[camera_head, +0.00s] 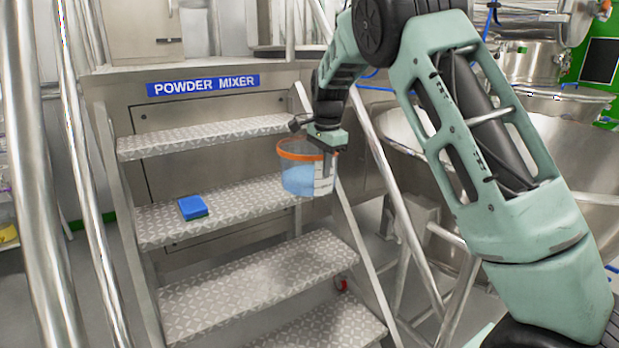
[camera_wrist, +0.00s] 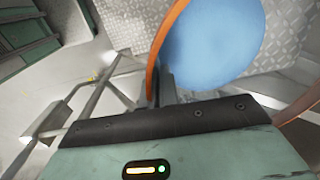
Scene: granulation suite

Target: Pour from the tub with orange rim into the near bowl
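The tub with orange rim (camera_head: 297,149) is clear-walled, holds something blue and hangs upright in front of the metal steps in the head view. My gripper (camera_head: 325,158) is shut on the tub's right side wall. In the wrist view the orange rim (camera_wrist: 155,55) and the blue contents (camera_wrist: 215,40) lie just beyond my fingers (camera_wrist: 163,88). A large steel bowl (camera_head: 580,150) stands at the right of the head view, partly hidden by my arm. A further steel vessel (camera_head: 560,100) is behind it. The tub is left of the bowl, not over it.
Metal stairs (camera_head: 260,270) with handrails (camera_head: 40,190) fill the left and middle. A blue sponge-like block (camera_head: 193,207) lies on a step. A slanted rail (camera_head: 400,200) runs between the tub and the large bowl. A "POWDER MIXER" sign (camera_head: 203,85) is above the steps.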

